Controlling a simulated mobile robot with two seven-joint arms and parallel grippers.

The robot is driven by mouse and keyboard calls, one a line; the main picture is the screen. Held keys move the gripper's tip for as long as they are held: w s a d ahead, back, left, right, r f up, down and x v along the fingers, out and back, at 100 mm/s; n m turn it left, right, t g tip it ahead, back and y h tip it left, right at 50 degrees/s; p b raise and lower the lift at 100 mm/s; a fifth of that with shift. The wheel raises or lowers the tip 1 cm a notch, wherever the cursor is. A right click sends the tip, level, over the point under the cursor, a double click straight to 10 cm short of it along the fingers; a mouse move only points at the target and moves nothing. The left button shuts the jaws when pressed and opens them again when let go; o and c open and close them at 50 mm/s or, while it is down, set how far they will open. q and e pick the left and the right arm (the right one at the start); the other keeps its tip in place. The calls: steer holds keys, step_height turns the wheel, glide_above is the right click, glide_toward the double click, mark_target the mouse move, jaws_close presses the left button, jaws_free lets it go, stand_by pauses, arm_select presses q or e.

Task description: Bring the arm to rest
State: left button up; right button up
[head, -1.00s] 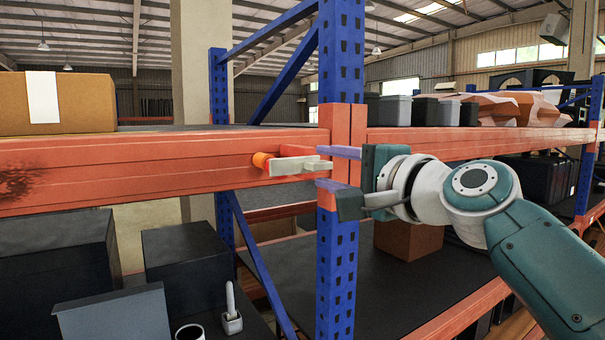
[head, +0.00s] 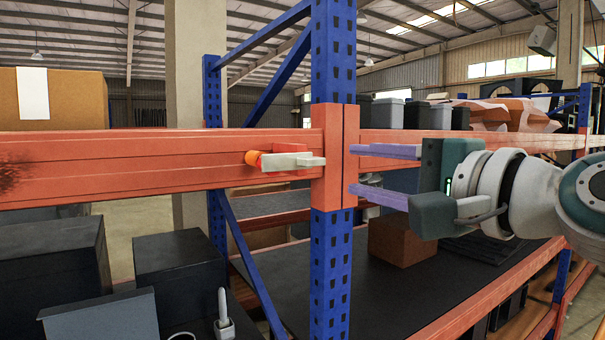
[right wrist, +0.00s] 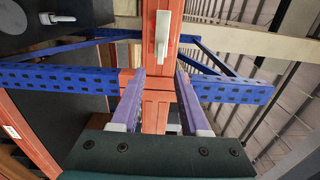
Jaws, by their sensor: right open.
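My right gripper (head: 382,172) is in front of the rack, just right of the blue upright (head: 330,265). Its two purple fingers point left and are spread apart with nothing between them. A pale handle with an orange end (head: 285,160) is mounted on the orange beam (head: 150,160), left of the fingertips and apart from them. In the right wrist view the open fingers (right wrist: 160,95) point toward the beam, and the pale handle (right wrist: 162,35) is beyond them. My left gripper is not in view.
A cardboard box (head: 75,97) stands on the upper shelf at left. Grey bins (head: 388,113) stand on the upper shelf at right. A brown box (head: 403,240) and dark boxes (head: 55,255) are on the lower level. Open space lies in front of the rack at right.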

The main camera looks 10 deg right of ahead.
steer(key=s+a+f+n+g+h+p, duration=0.1)
steer(key=s+a+f+n+g+p, duration=0.2)
steer(key=s+f+n, duration=0.4)
steer(key=s+d+f+n+g+h+p, duration=0.2)
steer(key=s+f+n+g, duration=0.2)
steer(key=s, duration=0.7)
steer(key=s+d+f+n+g+h+p, duration=0.2)
steer(key=s+f+n+g, duration=0.3)
steer(key=s, duration=0.7)
steer(key=shift+d+f+g+h+p, duration=0.3)
steer(key=shift+g+h+p, duration=0.2)
steer(key=shift+g+p, duration=0.15)
